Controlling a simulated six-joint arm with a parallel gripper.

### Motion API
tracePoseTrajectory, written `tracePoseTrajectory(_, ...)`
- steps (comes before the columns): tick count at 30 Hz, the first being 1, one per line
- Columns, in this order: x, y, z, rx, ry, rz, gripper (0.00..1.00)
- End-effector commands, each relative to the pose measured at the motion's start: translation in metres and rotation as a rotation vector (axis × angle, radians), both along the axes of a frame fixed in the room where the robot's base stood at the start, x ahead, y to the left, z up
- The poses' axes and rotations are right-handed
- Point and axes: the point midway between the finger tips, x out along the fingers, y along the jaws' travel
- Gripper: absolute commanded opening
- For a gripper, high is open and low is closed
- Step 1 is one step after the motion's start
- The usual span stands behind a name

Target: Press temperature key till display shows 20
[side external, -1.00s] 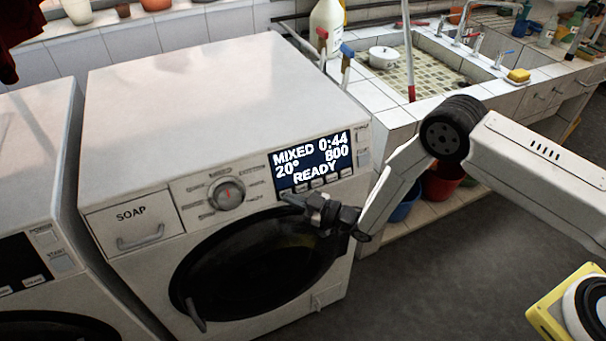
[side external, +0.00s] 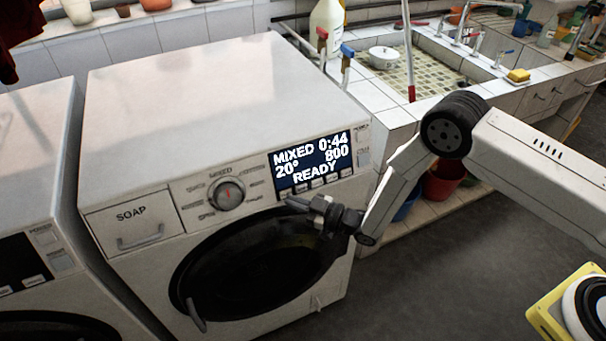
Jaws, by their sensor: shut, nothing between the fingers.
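The washing machine's display (side external: 312,163) is lit and reads MIXED, 0:44, 20°, 800 and READY. A row of small keys (side external: 317,184) runs just under the display; the labels are too small to read, so I cannot tell which is the temperature key. My gripper (side external: 290,202) is shut and empty, with its tip just below the left end of the key row. The tip appears a little apart from the keys. The lower left of the key row is close to or partly behind the gripper.
The program dial (side external: 228,194) and soap drawer (side external: 136,223) are left of the display. The round black door (side external: 245,268) lies below my gripper. A second machine (side external: 35,215) stands at left. A tiled sink (side external: 430,75) and buckets (side external: 445,180) are at right.

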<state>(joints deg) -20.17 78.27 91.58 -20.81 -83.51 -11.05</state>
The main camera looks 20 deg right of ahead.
Motion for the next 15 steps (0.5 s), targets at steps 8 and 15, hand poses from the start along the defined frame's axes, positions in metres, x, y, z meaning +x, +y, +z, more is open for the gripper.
tracePoseTrajectory(8,-0.0002,0.0001,0.0,0.0,0.0,0.0,0.0)
tracePoseTrajectory(15,-0.0078,0.0004,0.0022,0.0,0.002,0.001,0.0)
